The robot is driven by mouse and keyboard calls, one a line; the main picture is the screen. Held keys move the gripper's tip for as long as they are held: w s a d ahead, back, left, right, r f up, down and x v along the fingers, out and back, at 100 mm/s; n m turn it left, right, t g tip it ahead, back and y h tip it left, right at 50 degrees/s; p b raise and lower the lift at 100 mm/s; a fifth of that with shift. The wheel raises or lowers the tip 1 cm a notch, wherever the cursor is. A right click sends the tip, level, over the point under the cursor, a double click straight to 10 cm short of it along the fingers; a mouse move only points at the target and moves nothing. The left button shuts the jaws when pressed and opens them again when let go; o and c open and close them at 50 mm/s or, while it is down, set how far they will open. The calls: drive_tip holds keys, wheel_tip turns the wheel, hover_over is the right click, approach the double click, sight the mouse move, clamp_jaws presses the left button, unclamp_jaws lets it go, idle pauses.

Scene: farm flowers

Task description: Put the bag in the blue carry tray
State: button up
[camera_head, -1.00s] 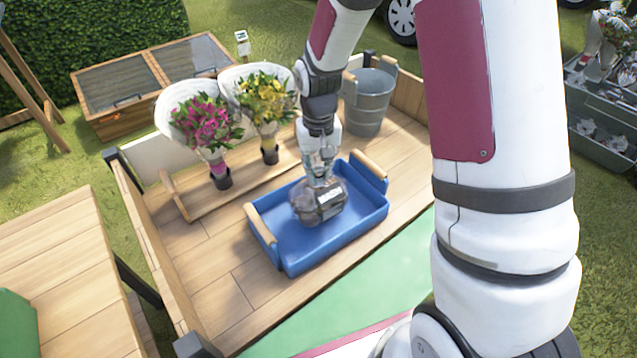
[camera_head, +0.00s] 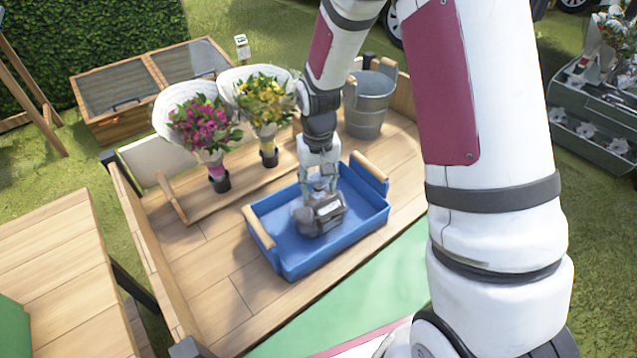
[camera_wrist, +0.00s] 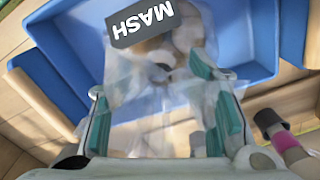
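The bag (camera_head: 320,215) is clear plastic with brownish contents and a dark label; the wrist view shows the label reading MASH (camera_wrist: 142,22). It is inside the blue carry tray (camera_head: 290,265), near its middle, and looks tilted. The tray's blue wall also shows in the wrist view (camera_wrist: 75,55). My gripper (camera_head: 321,184) is low over the tray at the bag's upper end. In the wrist view my gripper's fingers (camera_wrist: 160,100) stand wide apart with clear film between them. The film blurs the left fingertip.
Two wrapped bouquets, one pink (camera_head: 205,130) and one yellow (camera_head: 265,105), stand in a wooden holder behind the tray. A grey metal bucket (camera_head: 370,105) stands at the back right. The wooden deck left of the tray is clear.

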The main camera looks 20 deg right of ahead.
wheel_tip(320, 180, up, 12)
drive_tip(key=p, duration=0.3)
drive_tip(key=shift+r, duration=0.25)
drive_tip(key=s+r, duration=1.3)
drive_tip(key=s+d+r+n, duration=0.1)
drive_tip(key=s+r, duration=0.2)
drive_tip(key=s, duration=1.7)
drive_tip(key=shift+s+t, duration=0.15)
drive_tip(key=shift+t, duration=0.25)
